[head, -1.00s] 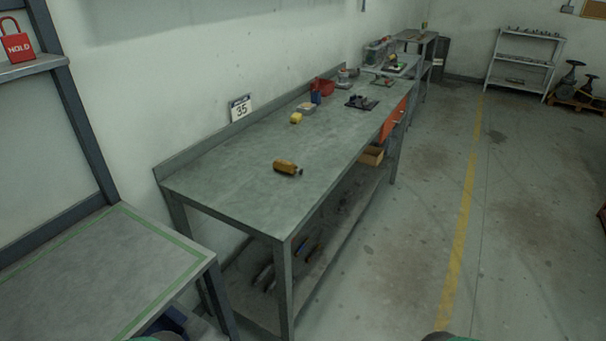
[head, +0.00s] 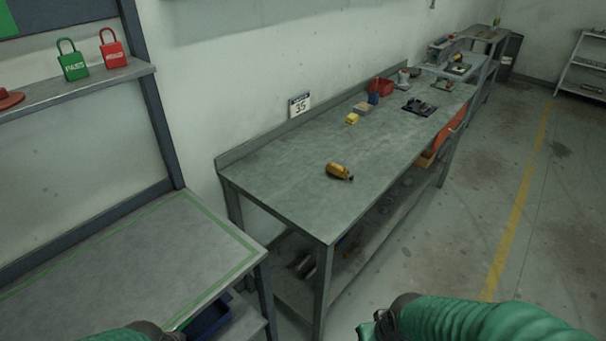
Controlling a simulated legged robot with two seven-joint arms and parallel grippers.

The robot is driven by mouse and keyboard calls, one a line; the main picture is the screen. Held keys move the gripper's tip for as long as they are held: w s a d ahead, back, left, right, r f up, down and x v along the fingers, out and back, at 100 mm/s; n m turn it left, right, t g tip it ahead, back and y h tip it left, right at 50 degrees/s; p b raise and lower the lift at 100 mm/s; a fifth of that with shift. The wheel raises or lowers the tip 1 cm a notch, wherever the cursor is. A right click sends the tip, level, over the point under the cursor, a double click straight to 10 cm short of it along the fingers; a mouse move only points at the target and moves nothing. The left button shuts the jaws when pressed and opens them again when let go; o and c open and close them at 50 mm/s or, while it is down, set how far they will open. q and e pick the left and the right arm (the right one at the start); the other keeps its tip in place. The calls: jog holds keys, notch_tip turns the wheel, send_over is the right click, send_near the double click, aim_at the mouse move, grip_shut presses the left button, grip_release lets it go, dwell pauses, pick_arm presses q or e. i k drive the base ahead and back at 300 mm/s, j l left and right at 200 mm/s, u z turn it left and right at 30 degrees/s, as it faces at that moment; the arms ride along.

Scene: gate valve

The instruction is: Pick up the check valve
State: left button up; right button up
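A brass-coloured, rounded cylindrical fitting with a dark end (head: 339,171) lies on its side on the near half of the long grey workbench (head: 285,185). It looks like the check valve, though I cannot confirm its details. It lies clear of other objects. My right arm, in a green ribbed sleeve, enters at the bottom right, and dark parts at its end (head: 376,326) show at the bottom edge. My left arm shows only as a bit of green and dark at the bottom left edge (head: 140,331). Both are well short of the bench top, and neither shows clear fingers.
A green-edged table (head: 120,262) stands at near left, below a shelf with a green padlock (head: 71,60) and a red padlock (head: 112,50). Floor at right is clear.

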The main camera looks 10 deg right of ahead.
aim_at(340, 172)
jog(key=i+l+u, duration=0.3)
jog(key=l+u, duration=0.3)
jog(key=i+l+u, duration=0.15)
jog(key=l+u, duration=0.2)
jog(key=l, duration=0.15)
jog(key=l+u, duration=0.3)
jog(key=l, duration=0.15)
